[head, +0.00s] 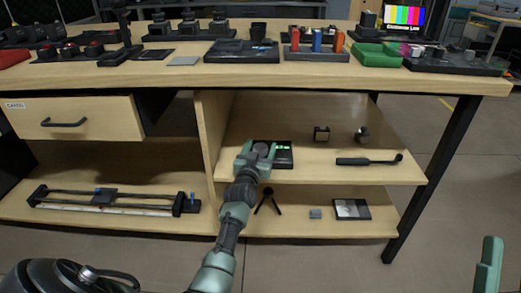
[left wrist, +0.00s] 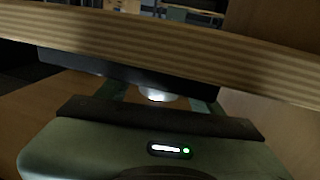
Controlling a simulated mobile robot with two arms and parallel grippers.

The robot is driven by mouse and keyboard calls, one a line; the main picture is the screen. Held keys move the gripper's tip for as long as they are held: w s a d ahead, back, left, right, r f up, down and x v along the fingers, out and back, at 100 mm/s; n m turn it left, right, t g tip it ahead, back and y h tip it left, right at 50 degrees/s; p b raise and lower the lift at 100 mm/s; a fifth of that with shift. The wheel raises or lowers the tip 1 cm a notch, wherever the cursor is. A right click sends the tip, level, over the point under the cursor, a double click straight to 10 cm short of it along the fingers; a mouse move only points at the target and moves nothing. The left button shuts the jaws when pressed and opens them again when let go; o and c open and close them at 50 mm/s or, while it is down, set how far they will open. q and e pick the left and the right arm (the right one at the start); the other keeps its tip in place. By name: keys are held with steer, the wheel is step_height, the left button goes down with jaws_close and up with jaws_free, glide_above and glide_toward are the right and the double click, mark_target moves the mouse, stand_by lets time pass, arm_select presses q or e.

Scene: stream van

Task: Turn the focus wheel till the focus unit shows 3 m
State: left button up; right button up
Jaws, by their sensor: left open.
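The focus unit (head: 284,160) is a dark box on the upper shelf under the bench, with a small green-lit display whose reading is too small to make out. Its round grey focus wheel (head: 262,146) is on its left part. My left gripper (head: 259,152) is open, with its fingers around the wheel; I cannot tell whether they touch it. In the left wrist view the wheel (left wrist: 157,95) shows as a pale disc between the fingers, partly hidden by the gripper's body and dark housing. My right gripper is not clearly shown.
The bench top (head: 150,78) is above the left gripper, and a wooden divider (head: 210,130) stands to its left. A black handled tool (head: 368,160) and two small items lie right on the same shelf. A small tripod (head: 267,200) stands on the shelf below.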

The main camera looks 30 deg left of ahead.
arm_select(q)
steer(key=c, duration=1.4)
steer(key=shift+o, duration=0.2)
steer(key=shift+a+h, duration=0.1)
steer(key=shift+h, duration=0.2)
steer(key=shift+m, duration=0.3)
steer(key=shift+h, duration=0.5)
steer(key=o, duration=1.4)
steer(key=shift+c, duration=0.2)
